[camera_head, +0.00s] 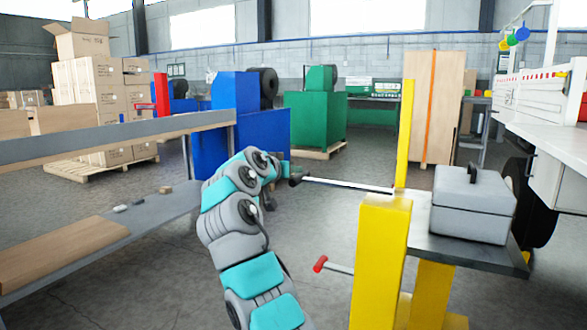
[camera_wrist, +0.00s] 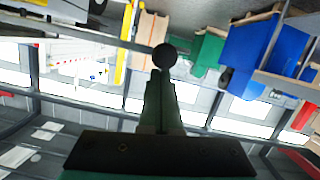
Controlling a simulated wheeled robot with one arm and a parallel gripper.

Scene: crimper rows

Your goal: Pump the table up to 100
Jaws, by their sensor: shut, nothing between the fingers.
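The lift table has a dark grey top (camera_head: 445,246) on yellow supports and a yellow column (camera_head: 380,262). A narrow yellow post (camera_head: 404,135) rises behind the column; no number is readable on it. A pale pump lever (camera_head: 345,185) sticks out leftward from the column, roughly level, and ends in a black knob (camera_head: 296,180). My gripper (camera_head: 286,170) is close by the knob. In the wrist view the shut fingers (camera_wrist: 160,76) point at the round knob (camera_wrist: 165,57), just beyond their tips; I cannot tell whether they touch. A shorter lever with a red handle (camera_head: 320,264) sits lower.
A grey toolbox (camera_head: 474,203) stands on the table top. A long workbench (camera_head: 110,140) runs along the left. A white vehicle or counter (camera_head: 545,125) is at the right. Blue (camera_head: 250,130) and green machines (camera_head: 316,115) stand behind. The floor left of the column is clear.

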